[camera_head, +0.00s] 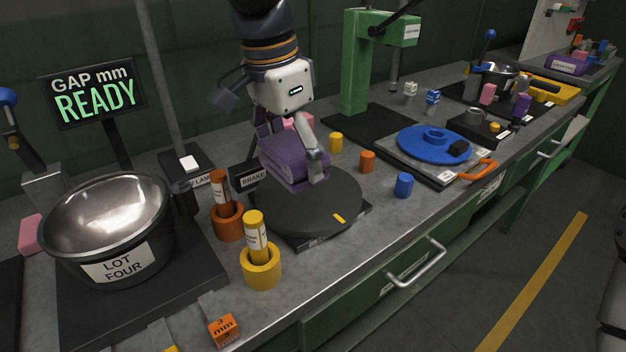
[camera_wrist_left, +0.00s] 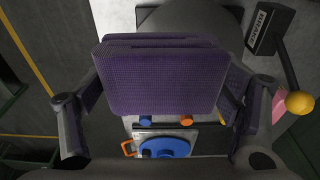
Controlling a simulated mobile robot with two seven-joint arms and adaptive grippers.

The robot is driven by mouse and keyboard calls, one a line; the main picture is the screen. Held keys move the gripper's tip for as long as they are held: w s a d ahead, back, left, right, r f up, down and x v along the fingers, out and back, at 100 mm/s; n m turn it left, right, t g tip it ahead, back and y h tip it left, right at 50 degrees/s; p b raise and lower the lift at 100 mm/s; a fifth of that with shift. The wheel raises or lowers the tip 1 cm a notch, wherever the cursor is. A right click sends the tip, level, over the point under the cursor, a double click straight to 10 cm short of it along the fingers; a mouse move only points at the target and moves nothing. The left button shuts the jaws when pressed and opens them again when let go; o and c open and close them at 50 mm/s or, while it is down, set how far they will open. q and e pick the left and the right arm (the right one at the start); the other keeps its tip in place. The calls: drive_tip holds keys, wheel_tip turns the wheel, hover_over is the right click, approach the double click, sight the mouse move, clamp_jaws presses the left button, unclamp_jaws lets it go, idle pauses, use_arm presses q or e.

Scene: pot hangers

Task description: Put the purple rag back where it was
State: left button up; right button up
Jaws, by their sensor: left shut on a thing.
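The purple rag (camera_head: 284,166) is a folded, textured pad. My left gripper (camera_head: 292,150) is shut on it, with a finger on each side; the rag also fills the middle of the left wrist view (camera_wrist_left: 165,78). The rag is at the back left part of the round black turntable (camera_head: 305,207). I cannot tell whether it touches the disc or hangs just above it. In the left wrist view, more purple cloth shows behind the right-hand finger. My right gripper is not in view.
A steel bowl (camera_head: 108,215) marked LOT FOUR stands at left. Orange (camera_head: 229,222) and yellow (camera_head: 261,268) holders with labelled pegs stand close by the turntable. A BRAKE box (camera_head: 248,180) is behind it. A blue disc (camera_head: 435,143) and small cylinders lie to the right.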

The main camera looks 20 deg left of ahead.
use_arm(q)
drive_tip(key=b, duration=0.2)
hover_over(311, 193)
drive_tip(key=f, duration=0.4)
drive_tip(key=s+f, duration=0.1)
drive_tip(key=f, duration=0.2)
drive_tip(key=shift+a, duration=0.15)
drive_tip(key=f, duration=0.3)
drive_tip(key=shift+w+f, duration=0.2)
drive_tip(key=shift+w, duration=0.05)
drive_tip(key=shift+r, duration=0.1)
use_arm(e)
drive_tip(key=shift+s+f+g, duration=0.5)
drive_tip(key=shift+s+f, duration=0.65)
use_arm(q)
drive_tip(key=o, duration=1.4)
drive_tip(key=shift+f, duration=0.2)
drive_tip(key=shift+r, duration=0.1)
drive_tip(key=r, duration=0.4)
drive_tip(key=s+r, duration=0.1)
drive_tip(key=r, duration=0.3)
drive_tip(key=a+r, duration=0.1)
drive_tip(key=r, duration=0.3)
drive_tip(key=shift+s+p, duration=0.25)
drive_tip(key=shift+p, duration=0.1)
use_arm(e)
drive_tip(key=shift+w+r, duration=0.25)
